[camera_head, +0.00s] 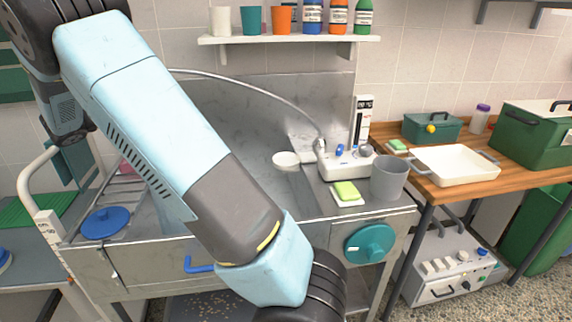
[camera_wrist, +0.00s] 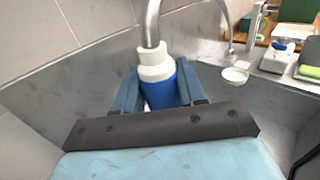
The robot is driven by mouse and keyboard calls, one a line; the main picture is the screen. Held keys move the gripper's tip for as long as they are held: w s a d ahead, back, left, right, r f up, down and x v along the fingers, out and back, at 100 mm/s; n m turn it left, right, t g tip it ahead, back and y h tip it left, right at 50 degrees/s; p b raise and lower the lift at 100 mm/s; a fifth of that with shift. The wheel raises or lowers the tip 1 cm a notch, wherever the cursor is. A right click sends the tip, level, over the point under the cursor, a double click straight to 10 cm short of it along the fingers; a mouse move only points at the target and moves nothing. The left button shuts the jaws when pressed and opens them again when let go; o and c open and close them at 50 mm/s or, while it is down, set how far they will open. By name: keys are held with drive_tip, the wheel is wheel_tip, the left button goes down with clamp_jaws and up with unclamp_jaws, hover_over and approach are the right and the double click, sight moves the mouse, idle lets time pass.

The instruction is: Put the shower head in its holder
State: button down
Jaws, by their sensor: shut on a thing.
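The shower head (camera_wrist: 158,92), blue with a white collar, is between the two blue fingers of my gripper (camera_wrist: 158,76) in the wrist view. My gripper is shut on its blue part. A grey hose (camera_wrist: 150,24) runs up from the white end; in the head view the hose (camera_head: 258,91) arches over the steel tub to the white tap unit (camera_head: 346,163). A round white cup-like piece (camera_head: 286,160) sits at the tub's right inner side, apart from the shower head; it also shows in the wrist view (camera_wrist: 236,75). I cannot tell whether it is the holder. My arm hides the gripper in the head view.
The steel tub (camera_head: 270,95) has high back walls. A grey cup (camera_head: 389,178) and a green sponge (camera_head: 346,190) stand on its right ledge. A shelf (camera_head: 285,39) with cups and bottles hangs above. A wooden table (camera_head: 450,190) stands right.

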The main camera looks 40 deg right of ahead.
drive_tip(key=shift+r, duration=0.75)
drive_tip(key=shift+s+d, duration=0.1)
drive_tip(key=shift+d, duration=0.1)
drive_tip(key=s+d, duration=0.3)
drive_tip(key=d, duration=0.3)
drive_tip(key=s+d, duration=0.3)
drive_tip(key=d, duration=0.4)
drive_tip(key=shift+d, duration=0.15)
drive_tip(key=shift+d, duration=0.1)
drive_tip(key=s+d, duration=0.6)
drive_tip(key=d, duration=0.7)
drive_tip(key=shift+d, duration=0.3)
drive_tip(key=shift+s, duration=0.15)
drive_tip(key=s+d, duration=0.3)
drive_tip(key=d, duration=0.4)
drive_tip(key=s+d, duration=0.3)
drive_tip(key=d, duration=0.3)
drive_tip(key=shift+d, duration=0.35)
drive_tip(key=shift+f, duration=0.1)
